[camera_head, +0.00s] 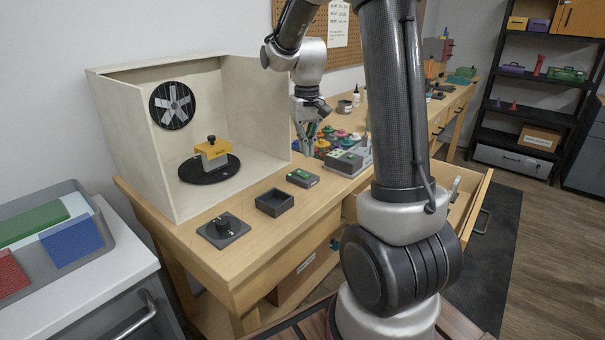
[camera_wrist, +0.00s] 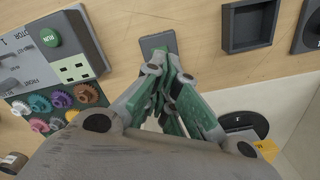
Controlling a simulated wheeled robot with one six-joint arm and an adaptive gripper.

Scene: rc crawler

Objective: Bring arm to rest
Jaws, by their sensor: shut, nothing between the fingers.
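My gripper (camera_head: 308,142) is above the wooden workbench (camera_head: 250,245), pointing down, near the right wall of the beige booth. In the wrist view my gripper (camera_wrist: 170,65) is shut with its green fingers together and nothing between them. A small dark grey box with a green button (camera_head: 303,178) lies on the bench below and in front of it. In the wrist view the fingertips overlap a dark flat thing (camera_wrist: 158,41); whether they touch it I cannot tell. My arm rises at the right of the head view and bends over the bench.
The booth (camera_head: 128,150) holds a fan (camera_head: 172,105) and a yellow block on a black disc (camera_head: 209,172). An empty square tray (camera_head: 274,202) and a knob box (camera_head: 223,230) stand in front. Coloured gears (camera_head: 322,146) and a control box (camera_head: 349,160) are close to my gripper. A drawer (camera_head: 475,200) is open.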

